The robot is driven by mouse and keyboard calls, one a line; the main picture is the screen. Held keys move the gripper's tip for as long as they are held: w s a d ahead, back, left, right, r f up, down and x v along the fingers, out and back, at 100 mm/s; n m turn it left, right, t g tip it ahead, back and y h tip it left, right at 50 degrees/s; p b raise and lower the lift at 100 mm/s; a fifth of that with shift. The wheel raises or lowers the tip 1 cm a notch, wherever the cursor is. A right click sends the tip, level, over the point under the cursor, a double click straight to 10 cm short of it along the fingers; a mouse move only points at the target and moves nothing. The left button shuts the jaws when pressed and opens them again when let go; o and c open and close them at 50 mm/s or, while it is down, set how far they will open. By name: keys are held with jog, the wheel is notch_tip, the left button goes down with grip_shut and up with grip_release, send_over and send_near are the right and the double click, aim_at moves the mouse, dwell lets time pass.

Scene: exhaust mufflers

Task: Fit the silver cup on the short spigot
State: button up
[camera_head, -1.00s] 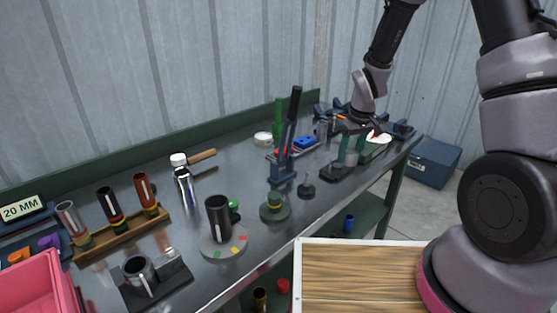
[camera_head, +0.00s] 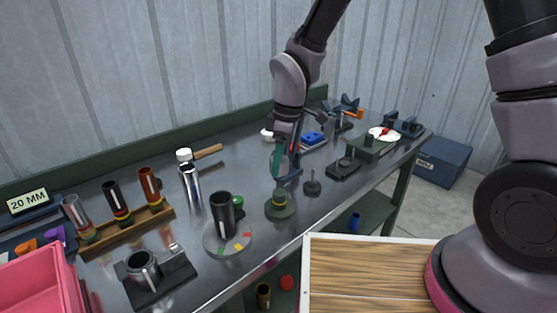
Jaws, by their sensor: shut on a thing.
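My gripper (camera_head: 285,160) is above the middle of the bench, shut on a pale grey piece that looks like the silver cup (camera_head: 275,162). Its fingers and the dark upright behind hide much of the piece. The top of this spigot is bare.
A dark upright clamp (camera_head: 296,168) stands close behind my gripper. A black mug (camera_head: 223,213) on a round plate is to the left. A dark block (camera_head: 344,168) and green block (camera_head: 372,148) are at right.

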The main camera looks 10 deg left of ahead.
aim_at(277, 192)
jog(key=shift+f, duration=3.2)
jog(key=shift+f, duration=0.25)
jog(key=shift+f, duration=0.45)
jog(key=o, duration=1.4)
jog(key=shift+f, duration=0.1)
jog(key=shift+c, duration=0.2)
